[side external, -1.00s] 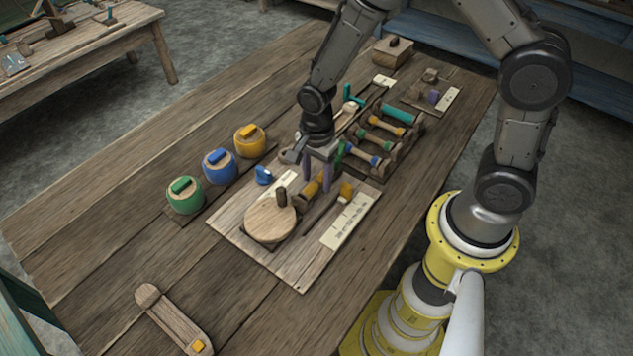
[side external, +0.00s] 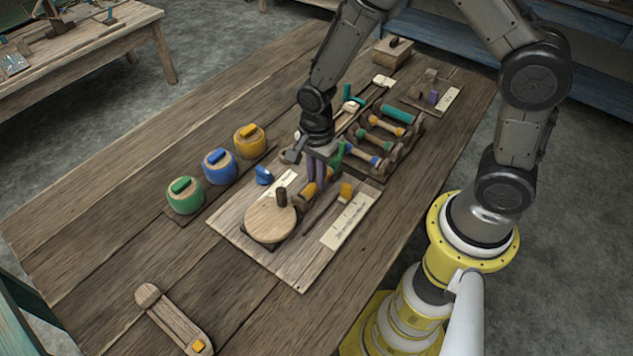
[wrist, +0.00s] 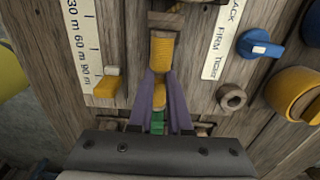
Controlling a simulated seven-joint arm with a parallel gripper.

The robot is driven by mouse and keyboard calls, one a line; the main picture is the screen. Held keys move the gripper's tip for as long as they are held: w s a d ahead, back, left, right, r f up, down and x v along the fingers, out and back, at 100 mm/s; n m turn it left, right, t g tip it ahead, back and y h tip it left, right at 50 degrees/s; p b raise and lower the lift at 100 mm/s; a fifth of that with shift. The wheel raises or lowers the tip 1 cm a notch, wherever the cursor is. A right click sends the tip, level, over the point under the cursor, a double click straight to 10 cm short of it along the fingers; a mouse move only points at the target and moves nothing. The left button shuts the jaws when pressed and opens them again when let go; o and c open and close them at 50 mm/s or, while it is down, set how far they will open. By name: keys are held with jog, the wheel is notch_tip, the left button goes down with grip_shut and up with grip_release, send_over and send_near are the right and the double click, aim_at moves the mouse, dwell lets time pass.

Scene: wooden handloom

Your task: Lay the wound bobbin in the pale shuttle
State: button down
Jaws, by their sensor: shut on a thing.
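My gripper (side external: 317,182) is low over the winding board, its purple fingers close together on the yellow-wound bobbin (side external: 308,191). In the wrist view the fingers (wrist: 160,76) grip the bobbin (wrist: 162,52) from both sides, with yellow winding showing beyond and between them. A green part (wrist: 157,122) shows between the fingers nearer the palm. The bobbin still lies in line with the winder on the board; the fingers hide part of it. A long wooden piece with cream and teal parts (side external: 383,81) lies behind the gripper; I cannot tell whether it is the pale shuttle.
A rack (side external: 405,150) of several coloured bobbins stands just behind right. A round wooden crank disc (side external: 268,222) with an upright knob is in front. Green (side external: 185,197), blue (side external: 219,168) and yellow (side external: 250,142) pots stand at left. The front-left table is mostly clear.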

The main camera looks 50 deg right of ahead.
aim_at(315, 181)
jog(key=shift+s, duration=0.1)
dwell(0.3)
jog(key=shift+r, duration=2.75)
jog(key=shift+w+r+n, duration=0.2)
jog(key=shift+w+n, duration=0.05)
jog(key=shift+n, duration=0.35)
jog(key=w+d+r+n, duration=0.1)
jog(key=w+d+r, duration=0.1)
jog(key=w+d, duration=0.65)
jog(key=d+f+m, duration=0.2)
jog(key=d, duration=1.2)
jog(key=shift+w+d+f, duration=0.1)
jog(key=shift+w+f, duration=0.05)
jog(key=shift+f, duration=1.3)
jog(key=shift+w+f, duration=0.15)
jog(key=shift+f, duration=1.3)
